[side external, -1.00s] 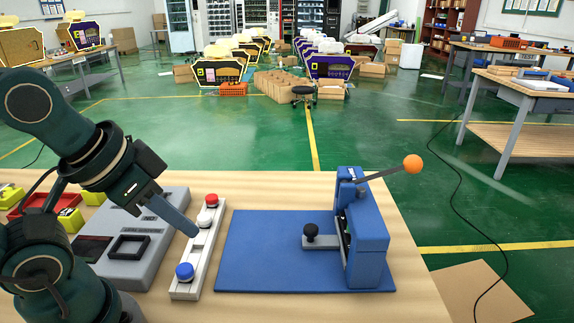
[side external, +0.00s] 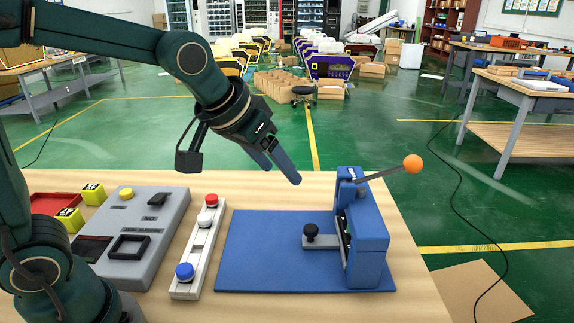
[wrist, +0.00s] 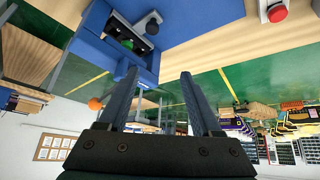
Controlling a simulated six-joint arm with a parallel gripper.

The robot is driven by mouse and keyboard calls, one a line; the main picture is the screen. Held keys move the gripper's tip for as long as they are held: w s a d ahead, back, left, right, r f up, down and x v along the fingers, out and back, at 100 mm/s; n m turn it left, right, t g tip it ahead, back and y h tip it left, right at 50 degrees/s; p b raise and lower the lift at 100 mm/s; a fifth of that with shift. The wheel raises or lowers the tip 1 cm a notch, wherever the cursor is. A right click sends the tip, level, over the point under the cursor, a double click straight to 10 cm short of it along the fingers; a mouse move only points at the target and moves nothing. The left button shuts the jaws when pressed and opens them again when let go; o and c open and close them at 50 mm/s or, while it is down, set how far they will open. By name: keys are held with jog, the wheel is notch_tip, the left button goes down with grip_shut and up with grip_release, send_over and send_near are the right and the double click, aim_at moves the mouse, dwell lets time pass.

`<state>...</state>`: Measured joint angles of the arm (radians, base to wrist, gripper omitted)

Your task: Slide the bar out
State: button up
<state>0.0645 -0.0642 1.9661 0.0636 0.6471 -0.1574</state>
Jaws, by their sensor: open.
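A short grey bar (side external: 325,243) with a black knob (side external: 310,231) sticks out from the left side of a blue press (side external: 368,243). The press stands on a blue base plate (side external: 262,250), with a lever ending in an orange ball (side external: 413,163). My gripper (side external: 283,178) is open and empty, raised above the table, left of and higher than the press. In the wrist view my two fingers (wrist: 160,77) are apart with nothing between them. The blue press (wrist: 90,38) shows beyond them at the upper left. The bar's inner end is hidden inside the press.
A white strip with red, white and blue buttons (side external: 199,249) lies left of the base plate. A grey control box (side external: 123,258) and yellow blocks (side external: 70,219) are farther left. Space above the base plate is free.

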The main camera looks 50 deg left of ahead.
jog(key=g, duration=0.1)
send_near(311, 228)
jog(key=w+r, duration=0.1)
jog(key=w, duration=0.1)
jog(key=shift+m+g, duration=0.3)
jog(key=shift+g, duration=0.4)
jog(key=shift+s+f+x, duration=0.1)
jog(key=shift+s+x, duration=0.1)
jog(key=shift+x, duration=1.2)
jog(key=shift+s+f+x, duration=0.1)
jog(key=shift+s+x, duration=0.05)
jog(key=shift+x, duration=1.3)
jog(key=shift+s+x, duration=0.2)
jog(key=shift+x, duration=1.2)
jog(key=shift+c, duration=0.3)
grip_shut()
